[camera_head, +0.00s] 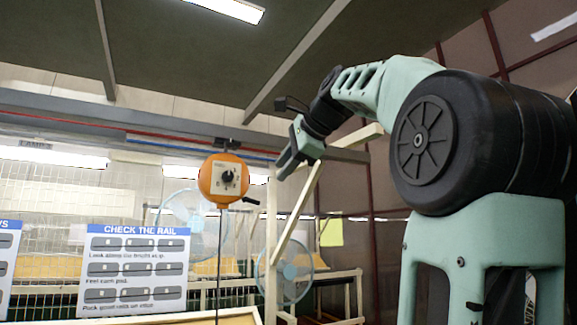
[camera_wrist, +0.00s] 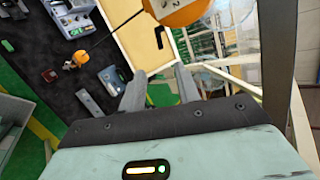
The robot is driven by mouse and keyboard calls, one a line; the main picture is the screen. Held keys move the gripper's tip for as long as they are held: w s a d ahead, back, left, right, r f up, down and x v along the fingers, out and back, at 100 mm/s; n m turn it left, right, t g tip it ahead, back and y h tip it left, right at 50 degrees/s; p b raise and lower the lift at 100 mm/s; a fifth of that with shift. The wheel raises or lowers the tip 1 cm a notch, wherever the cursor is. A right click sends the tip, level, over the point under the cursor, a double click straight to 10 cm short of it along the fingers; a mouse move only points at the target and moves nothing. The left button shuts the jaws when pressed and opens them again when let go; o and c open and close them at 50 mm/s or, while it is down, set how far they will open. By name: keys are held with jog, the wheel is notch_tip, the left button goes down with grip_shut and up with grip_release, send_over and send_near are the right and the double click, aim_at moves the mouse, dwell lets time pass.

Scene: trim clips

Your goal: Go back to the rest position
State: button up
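My gripper (camera_head: 287,163) is raised in the upper middle of the head view, at the end of my bent arm. It is beside the orange hanging tool balancer (camera_head: 210,190), to its right. In the wrist view my gripper (camera_wrist: 160,88) has its two grey fingers apart, with nothing visible held between them. The orange balancer (camera_wrist: 180,10) is just beyond the fingertips at the top of the wrist view. I cannot tell from the pictures whether any trim clip is in view.
The wrist view shows a dark work surface (camera_wrist: 60,105) with several small devices below left, and a cream panel (camera_wrist: 135,25). A cord hangs from the balancer. A "CHECK THE RAIL" sign (camera_head: 135,229) stands lower left, and a fan (camera_head: 290,272) behind. A pale slanted beam passes near my gripper.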

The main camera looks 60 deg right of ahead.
jog(key=shift+s+a+r, duration=0.2)
jog(key=shift+s+r, duration=0.15)
jog(key=shift+s, duration=0.2)
